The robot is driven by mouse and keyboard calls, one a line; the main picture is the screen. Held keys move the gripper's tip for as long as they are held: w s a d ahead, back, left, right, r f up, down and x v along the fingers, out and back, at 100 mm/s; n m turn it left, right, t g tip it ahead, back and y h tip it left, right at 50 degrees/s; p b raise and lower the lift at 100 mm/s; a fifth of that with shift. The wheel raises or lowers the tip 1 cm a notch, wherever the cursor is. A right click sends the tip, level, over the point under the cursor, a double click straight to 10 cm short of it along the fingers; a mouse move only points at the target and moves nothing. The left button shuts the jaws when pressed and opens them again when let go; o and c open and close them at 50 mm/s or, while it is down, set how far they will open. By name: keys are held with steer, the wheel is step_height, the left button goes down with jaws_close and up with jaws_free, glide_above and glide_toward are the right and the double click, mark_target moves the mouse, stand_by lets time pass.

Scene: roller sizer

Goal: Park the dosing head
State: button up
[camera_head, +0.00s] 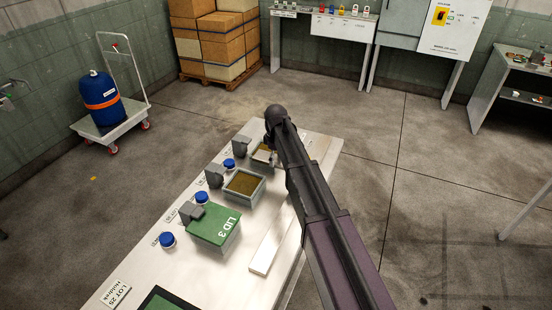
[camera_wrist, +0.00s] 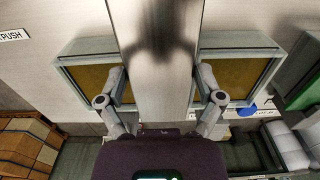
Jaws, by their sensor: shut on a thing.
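My gripper (camera_wrist: 162,84) is shut on a long, smooth, pale grey metal piece (camera_wrist: 155,40), with one finger on each side of it. I cannot tell for sure that this piece is the dosing head. Behind it in the wrist view is an open bin (camera_wrist: 271,84) of brown material, its middle hidden by the piece. In the head view my gripper (camera_head: 270,145) is mostly hidden by my dark arm, at the far bin (camera_head: 254,163) on the table. I cannot tell whether the held piece touches the bin.
On the table (camera_head: 150,270), a second open bin (camera_head: 243,184) and a green lid marked LID 3 (camera_head: 216,224) stand nearer. A pale flat bar (camera_head: 272,248) lies at right.

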steer(key=w+d, duration=0.5)
steer(key=w, duration=0.9)
steer(key=w+d, duration=0.5)
steer(key=w, duration=0.9)
steer(key=shift+d, duration=0.1)
steer(key=o, duration=1)
steer(key=shift+w, duration=0.15)
steer(key=shift+o, duration=0.2)
steer(key=shift+r, duration=0.2)
step_height(320, 180, up, 16)
steer(key=p, duration=1.6)
steer(key=shift+f, duration=0.25)
